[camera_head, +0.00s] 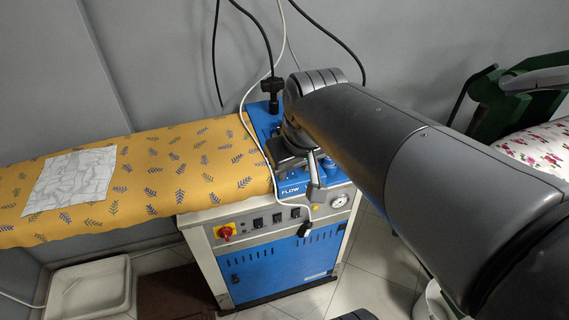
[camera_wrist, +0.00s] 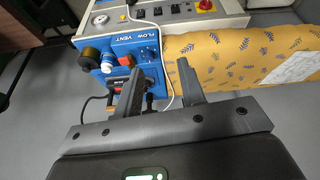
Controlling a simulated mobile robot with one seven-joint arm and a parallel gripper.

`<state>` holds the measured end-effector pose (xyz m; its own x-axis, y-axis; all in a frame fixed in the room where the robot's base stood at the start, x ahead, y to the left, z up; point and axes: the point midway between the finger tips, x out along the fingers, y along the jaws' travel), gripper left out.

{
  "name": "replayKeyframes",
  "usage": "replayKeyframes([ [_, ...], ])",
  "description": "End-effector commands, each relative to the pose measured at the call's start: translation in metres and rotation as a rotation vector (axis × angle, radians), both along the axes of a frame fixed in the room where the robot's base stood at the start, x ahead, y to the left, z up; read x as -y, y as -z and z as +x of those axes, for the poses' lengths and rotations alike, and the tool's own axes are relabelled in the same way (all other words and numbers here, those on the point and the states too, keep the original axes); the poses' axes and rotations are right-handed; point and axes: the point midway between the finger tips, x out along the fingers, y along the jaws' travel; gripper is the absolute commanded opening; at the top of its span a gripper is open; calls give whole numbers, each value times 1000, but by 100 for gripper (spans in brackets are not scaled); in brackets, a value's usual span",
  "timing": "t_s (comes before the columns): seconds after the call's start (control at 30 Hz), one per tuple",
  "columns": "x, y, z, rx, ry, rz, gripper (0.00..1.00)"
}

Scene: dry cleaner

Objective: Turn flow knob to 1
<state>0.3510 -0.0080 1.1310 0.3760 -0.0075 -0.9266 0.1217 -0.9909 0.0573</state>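The blue control panel (camera_head: 293,188) with the FLOW label is on the ironing machine, partly hidden behind my gripper (camera_head: 314,172) in the head view. In the wrist view the panel (camera_wrist: 128,41) carries the FLOW and VENT labels. A blue knob (camera_wrist: 143,56) sits beside these labels; I cannot read its setting or tell for sure that it is the flow knob. An orange-red knob (camera_wrist: 126,60) is close to it. Nothing is visibly held between the fingers, and contact cannot be told.
A yellow leaf-patterned ironing board (camera_head: 150,172) with a white cloth (camera_head: 72,180) extends left. A white cable (camera_wrist: 170,75) runs beside the panel near my fingers. A dark round part (camera_wrist: 90,57) stands at the panel's corner. The cabinet has a red switch (camera_head: 225,232) and gauge (camera_head: 339,200).

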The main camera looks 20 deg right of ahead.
Motion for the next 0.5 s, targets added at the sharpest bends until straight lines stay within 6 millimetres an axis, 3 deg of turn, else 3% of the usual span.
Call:
replayKeyframes([
  [0.17, 8, 5, 47, -80, -81, -35, 51],
  [0.5, 27, 38, 136, -221, -250, -87, 51],
])
